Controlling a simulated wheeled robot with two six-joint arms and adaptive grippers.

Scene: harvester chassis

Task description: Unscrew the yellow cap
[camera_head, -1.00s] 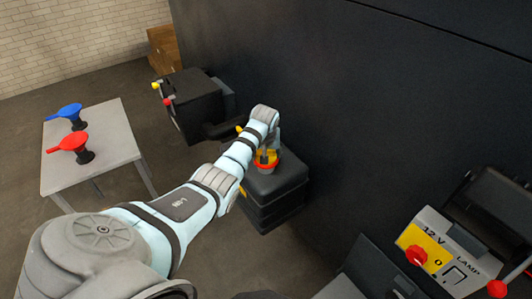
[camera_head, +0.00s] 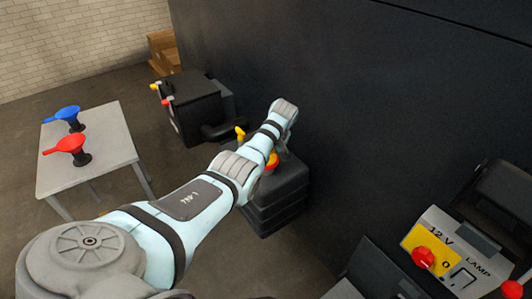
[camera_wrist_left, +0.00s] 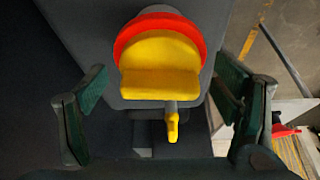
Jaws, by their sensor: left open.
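The yellow cap (camera_wrist_left: 160,62) sits inside a red ring (camera_wrist_left: 125,38) on the black tank (camera_head: 277,210). In the head view the cap and ring show only as a small patch (camera_head: 272,161), partly hidden by my left arm. In the left wrist view the cap's raised yellow grip faces me. My left gripper (camera_wrist_left: 163,82) is open and empty, one finger on each side of the cap. Both fingers look apart from it. In the head view the fingers are hidden behind the wrist. My right gripper is not in view.
A yellow tap-like part (camera_wrist_left: 172,122) lies just below the cap in the wrist view. A dark wall (camera_head: 400,110) rises close behind the tank. A grey table (camera_head: 110,150) with blue (camera_head: 68,114) and red (camera_head: 70,145) funnels stands left. A switch panel (camera_head: 450,255) is at right.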

